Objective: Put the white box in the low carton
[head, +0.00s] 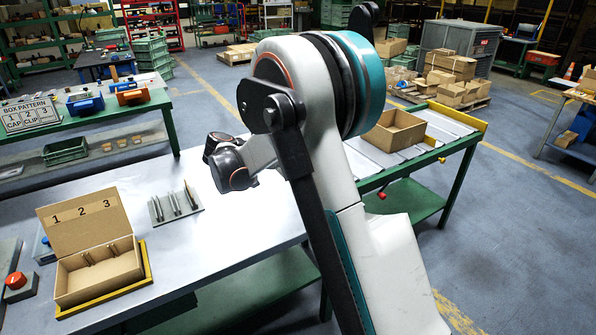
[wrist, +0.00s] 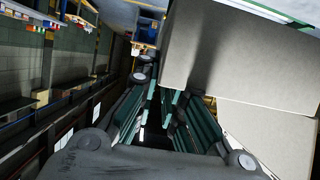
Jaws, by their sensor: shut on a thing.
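In the wrist view, a large pale box (wrist: 225,50), which I take as the white box, fills the upper right, right at my fingertips. My gripper (wrist: 157,92), with teal and grey fingers, is shut on it; the exact contact is hard to make out. In the head view my arm hides the gripper and the box. An open, low brown carton (head: 393,131) stands on the green-framed bench at the right, behind my arm.
An open cardboard box marked 1 2 3 (head: 95,272) sits in a yellow-edged holder on the left table (head: 225,235). A grey plate with several metal pins (head: 174,204) lies beside it. A red button (head: 17,281) is at the left edge. The table's middle is bare.

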